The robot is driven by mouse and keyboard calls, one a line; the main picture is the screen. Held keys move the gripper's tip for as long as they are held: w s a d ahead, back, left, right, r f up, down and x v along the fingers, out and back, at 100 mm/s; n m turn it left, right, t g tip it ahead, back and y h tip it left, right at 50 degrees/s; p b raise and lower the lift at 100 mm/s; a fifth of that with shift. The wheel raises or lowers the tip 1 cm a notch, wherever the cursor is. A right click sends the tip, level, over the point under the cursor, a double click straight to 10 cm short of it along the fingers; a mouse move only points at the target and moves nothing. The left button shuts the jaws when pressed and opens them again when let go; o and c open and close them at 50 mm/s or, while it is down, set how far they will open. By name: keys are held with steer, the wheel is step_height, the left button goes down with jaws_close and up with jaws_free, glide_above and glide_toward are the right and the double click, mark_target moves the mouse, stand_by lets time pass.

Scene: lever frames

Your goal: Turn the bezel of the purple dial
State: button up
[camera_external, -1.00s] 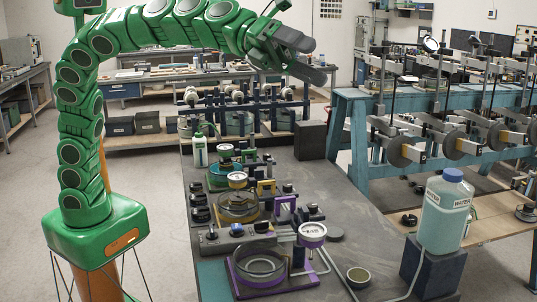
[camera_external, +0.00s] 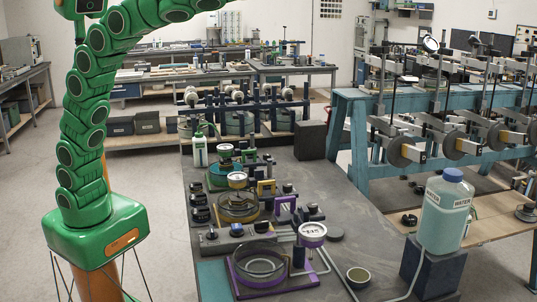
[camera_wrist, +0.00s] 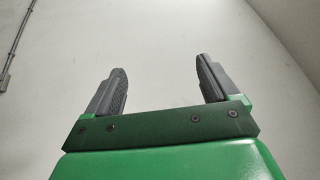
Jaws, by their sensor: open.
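The purple dial (camera_external: 312,231) is a round white-faced gauge with a purple bezel. It stands near the front of the bench in the external view, above a purple-framed rig with a round glass vessel (camera_external: 259,265). My gripper (camera_wrist: 160,66) shows only in the wrist view, with its two dark fingers apart and nothing between them. In the external view my gripper is beyond the top edge, high above the bench and far from the dial. The dial is not in the wrist view.
A water bottle (camera_external: 444,208) stands on a dark block at the right. A blue-framed machine (camera_external: 350,130) stands behind.

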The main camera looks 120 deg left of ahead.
steer(key=w+a+f+n+g+y, duration=0.1)
steer(key=a+f+n+g, duration=0.4)
steer(key=f, duration=0.4)
steer(key=n+g+h, duration=0.2)
steer(key=g+h, duration=0.8)
glide_toward(312, 228)
steer(key=shift+x, duration=3.85)
steer(key=shift+d, duration=0.15)
steer(key=c, duration=1.1)
steer(key=shift+o, duration=0.2)
